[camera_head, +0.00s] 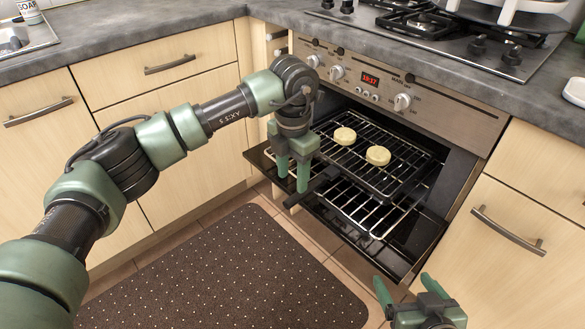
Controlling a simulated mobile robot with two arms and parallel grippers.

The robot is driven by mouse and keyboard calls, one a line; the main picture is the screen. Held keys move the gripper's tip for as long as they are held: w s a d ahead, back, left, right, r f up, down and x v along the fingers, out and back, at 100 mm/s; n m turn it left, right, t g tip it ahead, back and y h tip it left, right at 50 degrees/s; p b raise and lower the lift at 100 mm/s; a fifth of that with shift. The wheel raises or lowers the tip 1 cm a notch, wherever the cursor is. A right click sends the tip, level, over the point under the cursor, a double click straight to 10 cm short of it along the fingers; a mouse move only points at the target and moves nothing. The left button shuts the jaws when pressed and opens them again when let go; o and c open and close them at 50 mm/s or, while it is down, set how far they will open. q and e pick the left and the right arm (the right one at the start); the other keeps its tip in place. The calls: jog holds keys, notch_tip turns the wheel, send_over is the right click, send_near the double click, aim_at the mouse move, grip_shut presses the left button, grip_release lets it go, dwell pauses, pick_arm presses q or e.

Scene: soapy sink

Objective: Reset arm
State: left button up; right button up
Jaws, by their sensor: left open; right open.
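My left arm reaches in from the left. Its gripper (293,182) points down with its two green fingers apart, in front of the open oven and close to the dark handle (312,187) at the front of the oven's upper rack (395,182). No object shows between the fingers, and I cannot tell whether they touch the handle. My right gripper (403,281) is at the bottom edge right of centre, open and empty, below the oven door (407,248). Most of my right arm is out of view.
The oven door is folded down. Two pale round pieces (345,136) (378,155) lie on the upper rack, with a lower rack (352,205) beneath. Wooden cabinets (530,225) flank the oven. A hob (440,30) and counter are above. A dotted mat (225,275) covers the floor.

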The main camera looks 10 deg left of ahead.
pick_arm(q)
jog(key=shift+r, duration=0.5)
pick_arm(e)
jog(key=shift+s+d+f+g, duration=0.2)
jog(key=shift+s+f+g, duration=0.15)
jog(key=shift+f, duration=0.1)
